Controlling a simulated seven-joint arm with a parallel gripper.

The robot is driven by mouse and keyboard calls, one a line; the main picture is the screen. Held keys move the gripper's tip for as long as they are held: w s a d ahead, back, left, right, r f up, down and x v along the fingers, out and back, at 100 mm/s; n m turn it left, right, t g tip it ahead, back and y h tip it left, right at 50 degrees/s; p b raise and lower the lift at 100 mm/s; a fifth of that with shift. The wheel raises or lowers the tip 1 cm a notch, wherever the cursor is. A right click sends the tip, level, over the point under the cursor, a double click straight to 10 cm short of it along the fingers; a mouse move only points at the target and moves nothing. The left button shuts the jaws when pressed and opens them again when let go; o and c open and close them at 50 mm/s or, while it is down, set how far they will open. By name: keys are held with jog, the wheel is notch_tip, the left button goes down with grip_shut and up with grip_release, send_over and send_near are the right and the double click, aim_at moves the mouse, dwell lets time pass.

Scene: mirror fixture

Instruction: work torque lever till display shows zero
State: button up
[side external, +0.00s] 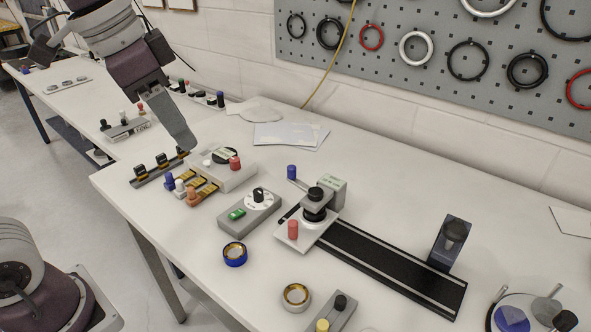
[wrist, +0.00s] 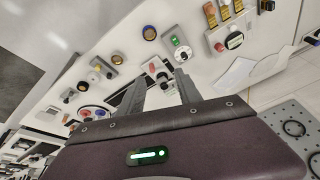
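A fixture (side external: 308,222) with a black round post, a red knob and a lever arm ending in a blue knob (side external: 291,171) stands on the table. The lever points up-left. A grey block (side external: 333,190) behind the post bears a small pale display, too small to read. The fixture also shows in the wrist view (wrist: 159,72), just beyond and between my fingertips. My gripper (wrist: 162,76) is open and empty. In the side view, my gripper (side external: 184,142) hangs up-left of the fixture, apart from it, one finger mostly hiding the other.
A black rail (side external: 390,265) runs right from the fixture to an upright grey block (side external: 450,243). Left of it stand a dial box (side external: 250,212) with a green display and a box with a red button (side external: 235,163). Tape rolls (side external: 235,254) lie in front. A pegboard wall (side external: 430,50) bounds the back.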

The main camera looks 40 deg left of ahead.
jog(key=w+f+m+g, duration=0.2)
jog(key=w+m, duration=0.2)
jog(key=w, duration=0.9)
jog(key=m+g, duration=0.2)
jog(key=m, duration=0.4)
send_over(292, 166)
jog(key=shift+y, duration=0.3)
jog(key=f, duration=1)
jog(key=shift+s+f, duration=0.2)
jog(key=shift+f, duration=0.2)
jog(key=shift+m, duration=0.3)
notch_tip(292, 166, down, 7)
jog(key=shift+w+r, duration=0.1)
jog(key=shift+r, duration=0.05)
jog(key=shift+f, duration=0.35)
jog(key=shift+c, duration=0.4)
grip_shut()
jog(key=shift+r, duration=0.1)
